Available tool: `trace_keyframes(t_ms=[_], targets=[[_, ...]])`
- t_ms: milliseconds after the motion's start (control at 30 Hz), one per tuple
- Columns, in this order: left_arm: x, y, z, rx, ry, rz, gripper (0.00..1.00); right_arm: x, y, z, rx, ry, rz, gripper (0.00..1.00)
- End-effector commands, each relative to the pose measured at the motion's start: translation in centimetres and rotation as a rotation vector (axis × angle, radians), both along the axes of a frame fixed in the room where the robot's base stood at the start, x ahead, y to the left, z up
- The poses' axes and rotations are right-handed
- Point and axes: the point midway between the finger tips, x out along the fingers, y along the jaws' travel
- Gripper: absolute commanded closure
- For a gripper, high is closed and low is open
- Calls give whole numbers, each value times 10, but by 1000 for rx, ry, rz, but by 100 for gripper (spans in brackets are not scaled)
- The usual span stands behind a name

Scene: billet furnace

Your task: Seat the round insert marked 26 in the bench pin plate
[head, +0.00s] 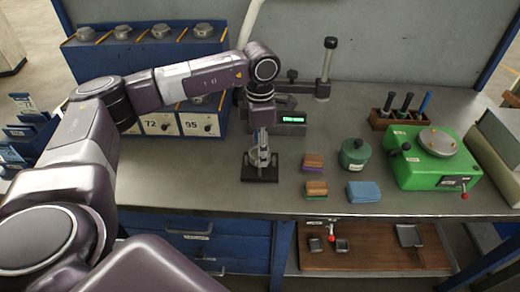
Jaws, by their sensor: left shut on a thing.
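My left gripper (262,150) points straight down over the bench, at the small black pin plate (247,178) near the bench's middle. It is shut on a small grey round insert (259,158), which is at or just above the plate. The fingers partly cover the insert, and its marking cannot be read. I cannot tell whether it rests on the plate. My right gripper is not in view.
A digital readout (291,119) and a post stand (325,72) are behind the plate. Wooden blocks (314,162), a green canister (355,155) and a green machine (430,165) stand to the right. Numbered blue drawers (196,124) are behind my left arm.

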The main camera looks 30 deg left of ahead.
Motion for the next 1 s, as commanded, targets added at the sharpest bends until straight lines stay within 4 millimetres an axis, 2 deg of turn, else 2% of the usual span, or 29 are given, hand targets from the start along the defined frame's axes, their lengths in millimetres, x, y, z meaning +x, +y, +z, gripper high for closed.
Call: trace_keyframes(t_ms=[33,533,567,600,1000], targets=[[-2,-1,-7,0,8,-2,100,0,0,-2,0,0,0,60],[-2,-2,-19,-2,9,-2,100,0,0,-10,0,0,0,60],[-2,-3,-19,-2,9,-2,55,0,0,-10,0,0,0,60],[-2,-3,-18,-1,9,-2,51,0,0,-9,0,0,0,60],[-2,-2,-18,-2,9,-3,49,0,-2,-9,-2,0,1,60]])
